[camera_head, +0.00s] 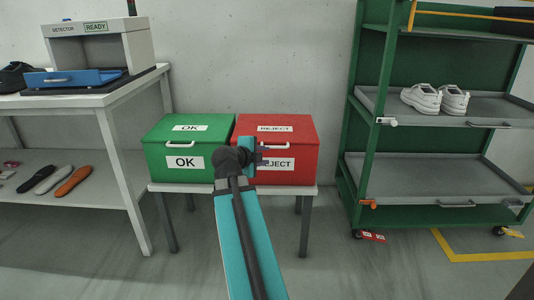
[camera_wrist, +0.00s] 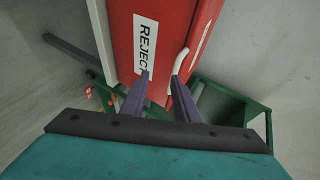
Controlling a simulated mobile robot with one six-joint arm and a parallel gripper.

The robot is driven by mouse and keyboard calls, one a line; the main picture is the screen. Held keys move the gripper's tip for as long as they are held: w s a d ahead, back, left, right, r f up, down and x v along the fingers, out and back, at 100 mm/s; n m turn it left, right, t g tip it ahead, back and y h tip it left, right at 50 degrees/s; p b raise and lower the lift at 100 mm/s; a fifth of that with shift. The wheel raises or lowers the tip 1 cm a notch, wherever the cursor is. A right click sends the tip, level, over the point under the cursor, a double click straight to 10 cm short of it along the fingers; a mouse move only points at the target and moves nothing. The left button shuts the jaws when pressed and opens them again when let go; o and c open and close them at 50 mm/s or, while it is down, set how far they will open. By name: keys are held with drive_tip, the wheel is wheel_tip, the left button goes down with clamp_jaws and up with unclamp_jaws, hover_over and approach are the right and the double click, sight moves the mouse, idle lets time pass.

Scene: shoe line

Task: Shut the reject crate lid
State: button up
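The red reject crate (camera_head: 305,168) stands on a low bench in the middle of the head view, beside the green OK crate. Its red lid (camera_head: 300,124) lies flat on top and looks shut. The lid's white handle (camera_head: 285,142) is on the front edge; it also shows in the wrist view (camera_wrist: 180,60). My gripper (camera_head: 262,155) is in front of the crate and hides part of its front label. In the wrist view my gripper (camera_wrist: 160,78) is open, with nothing between its fingers. One fingertip is close to the handle; I cannot tell whether they touch.
The green OK crate (camera_head: 165,158) is close on the left, its lid down. A white table (camera_head: 110,100) with a detector (camera_head: 98,45) stands further left. A green shelf rack (camera_head: 360,120) with white shoes (camera_head: 436,98) stands on the right. The floor in front is clear.

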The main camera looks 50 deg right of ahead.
drive_tip(key=b+v, duration=0.7)
drive_tip(key=v, duration=0.2)
drive_tip(key=shift+r+b, duration=0.3)
idle(0.3)
drive_tip(key=shift+s+a, duration=0.1)
drive_tip(key=shift+s, duration=0.05)
idle(0.3)
